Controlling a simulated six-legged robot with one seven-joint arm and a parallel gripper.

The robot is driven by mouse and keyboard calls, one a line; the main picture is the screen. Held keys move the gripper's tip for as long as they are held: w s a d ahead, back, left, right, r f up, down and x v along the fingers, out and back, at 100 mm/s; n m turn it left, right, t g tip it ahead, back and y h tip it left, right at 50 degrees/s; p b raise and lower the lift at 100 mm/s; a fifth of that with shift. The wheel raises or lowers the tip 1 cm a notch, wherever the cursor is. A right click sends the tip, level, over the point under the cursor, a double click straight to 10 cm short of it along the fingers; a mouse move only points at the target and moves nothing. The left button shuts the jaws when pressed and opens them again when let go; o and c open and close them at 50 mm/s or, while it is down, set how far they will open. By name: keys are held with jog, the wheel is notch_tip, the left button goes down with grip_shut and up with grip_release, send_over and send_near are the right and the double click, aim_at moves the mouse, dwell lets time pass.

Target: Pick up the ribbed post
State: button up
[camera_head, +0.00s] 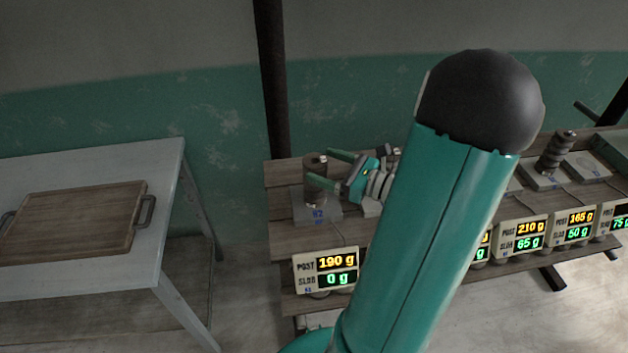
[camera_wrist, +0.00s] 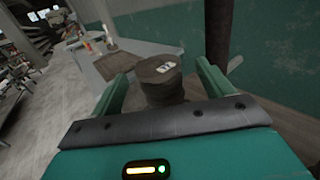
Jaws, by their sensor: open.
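A brown clay post (camera_head: 315,188) stands upright on the leftmost scale in the head view. In the wrist view the post (camera_wrist: 160,85) shows stepped sides and a pale tag on top; its ribbing is hard to make out. My gripper (camera_head: 320,165) is open, with its green fingers on either side of this post. In the wrist view my gripper (camera_wrist: 163,71) has a finger left and right of the post, with no clear contact. A dark, clearly ribbed post (camera_head: 556,151) stands on a scale farther right.
The slatted wooden bench (camera_head: 284,240) carries a row of scales with displays; the leftmost display (camera_head: 326,270) reads post 190 g, slab 0 g. A pale table (camera_head: 152,205) with a wooden board (camera_head: 75,222) stands at left. A dark pole (camera_head: 272,80) rises behind the bench. My arm hides the middle scales.

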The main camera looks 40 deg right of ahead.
aim_at(308, 157)
jog(key=x, duration=0.5)
jog(key=shift+a, duration=0.15)
jog(key=c, duration=1.6)
jog(key=shift+r, duration=0.1)
grip_shut()
jog(key=shift+r, duration=0.15)
